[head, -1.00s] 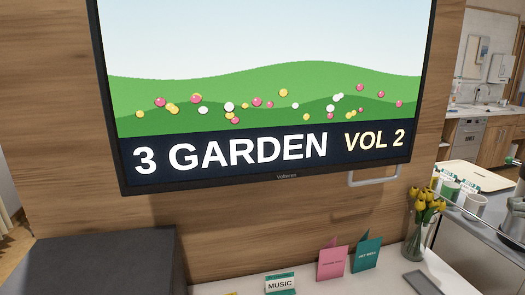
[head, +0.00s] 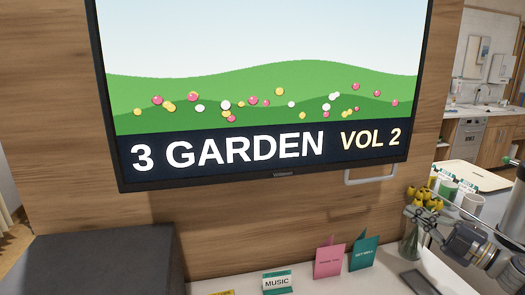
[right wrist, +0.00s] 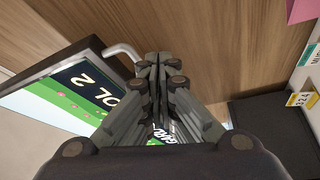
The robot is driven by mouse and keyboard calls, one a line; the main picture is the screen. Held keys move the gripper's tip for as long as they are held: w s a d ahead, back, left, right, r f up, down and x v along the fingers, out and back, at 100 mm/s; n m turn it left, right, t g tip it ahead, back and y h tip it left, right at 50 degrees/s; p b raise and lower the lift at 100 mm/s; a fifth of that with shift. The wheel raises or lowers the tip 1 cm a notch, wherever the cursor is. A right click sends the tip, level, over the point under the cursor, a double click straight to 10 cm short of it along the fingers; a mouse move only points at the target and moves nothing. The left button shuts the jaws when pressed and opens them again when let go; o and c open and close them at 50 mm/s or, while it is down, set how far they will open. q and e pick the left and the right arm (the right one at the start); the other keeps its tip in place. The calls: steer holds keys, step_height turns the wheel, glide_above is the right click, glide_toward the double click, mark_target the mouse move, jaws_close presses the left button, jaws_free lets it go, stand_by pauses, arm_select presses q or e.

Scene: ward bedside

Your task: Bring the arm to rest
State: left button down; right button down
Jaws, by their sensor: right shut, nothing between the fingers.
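My right gripper (head: 430,213) comes in from the right edge of the head view, in front of the yellow tulips in the glass vase. In the right wrist view my right gripper (right wrist: 157,60) has its fingers together with nothing between them. Beyond the fingers are the wood panel and a corner of the wall screen. My left gripper is in neither view.
The wall screen (head: 260,100) reads "3 GARDEN VOL 2". Below it, a white shelf (head: 335,287) holds a MUSIC card (head: 277,282), a pink card (head: 329,262), a teal card (head: 364,254) and the vase (head: 411,243).

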steer(key=s+a+f+m+t+h, duration=0.1)
steer(key=a+f+m+t+h, duration=0.2)
steer(key=a+f+m+h, duration=0.5)
steer(key=s+a+f+m+g+h, duration=0.1)
steer(key=s+f+m+g+h, duration=0.15)
steer(key=s+f+m, duration=0.35)
steer(key=s+a+f+m+g+h, duration=0.1)
steer(key=s+f+m+g+h, duration=0.2)
steer(key=f, duration=0.6)
steer(key=s+a+f+m+g, duration=0.1)
steer(key=s+a+f+g, duration=0.2)
steer(key=s, duration=0.7)
steer(key=s+a+f+m+g+y, duration=0.1)
steer(key=s+a+f+g, duration=0.25)
steer(key=s, duration=0.65)
steer(key=s+a+f+m+g, duration=0.1)
steer(key=s+a+f+g, duration=0.15)
steer(key=s, duration=0.75)
step_height(320, 180, down, 26)
steer(key=s+g, duration=0.1)
steer(key=g, duration=0.1)
steer(key=s+d+f, duration=0.2)
steer(key=s+f, duration=0.6)
steer(key=s+d+f+g, duration=0.1)
steer(key=s+f, duration=0.6)
steer(key=s, duration=0.1)
steer(key=shift+s+d+f, duration=0.4)
steer(key=shift+n, duration=0.3)
